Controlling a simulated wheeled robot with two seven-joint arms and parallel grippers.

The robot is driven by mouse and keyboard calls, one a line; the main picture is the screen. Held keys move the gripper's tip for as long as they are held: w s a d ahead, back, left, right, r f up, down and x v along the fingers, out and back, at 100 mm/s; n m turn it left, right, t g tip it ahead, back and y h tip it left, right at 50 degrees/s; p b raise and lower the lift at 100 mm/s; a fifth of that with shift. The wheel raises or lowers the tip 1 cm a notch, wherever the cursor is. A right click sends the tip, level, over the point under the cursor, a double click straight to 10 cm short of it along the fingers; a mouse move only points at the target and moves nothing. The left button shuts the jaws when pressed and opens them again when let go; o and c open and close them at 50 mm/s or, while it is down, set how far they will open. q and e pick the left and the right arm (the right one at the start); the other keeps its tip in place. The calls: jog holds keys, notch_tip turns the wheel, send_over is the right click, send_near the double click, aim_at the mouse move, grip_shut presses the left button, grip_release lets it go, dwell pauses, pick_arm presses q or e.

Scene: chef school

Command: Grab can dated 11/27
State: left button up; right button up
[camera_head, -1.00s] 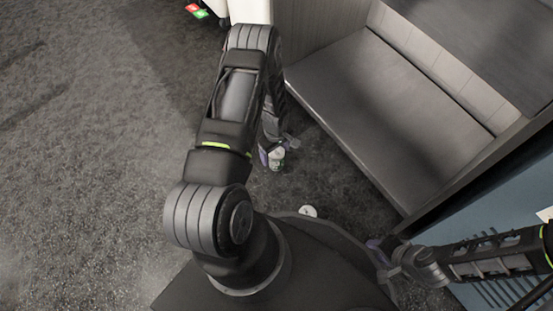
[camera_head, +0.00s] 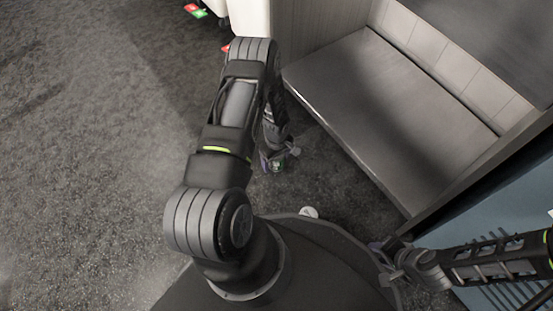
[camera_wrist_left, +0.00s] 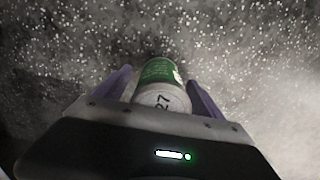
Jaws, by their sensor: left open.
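A can with a green label and a pale lid (camera_wrist_left: 158,97) lies between my left gripper's purple fingers in the left wrist view. Its lid faces the camera and reads "27"; no other part of a date is legible. My left gripper (camera_wrist_left: 162,88) is open, with one finger on each side of the can. In the head view my left gripper (camera_head: 272,160) is low over the floor, with the can (camera_head: 280,166) partly hidden by it. My right gripper (camera_head: 387,256) is at lower right, away from the can; its jaw opening is unclear.
A grey bench (camera_head: 385,110) stands to the right, and a pale cabinet (camera_head: 249,18) at the top. The grey floor (camera_head: 90,160) at left is clear.

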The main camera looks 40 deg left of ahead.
dwell(0.3)
pick_arm(q)
grip_shut()
dwell(0.7)
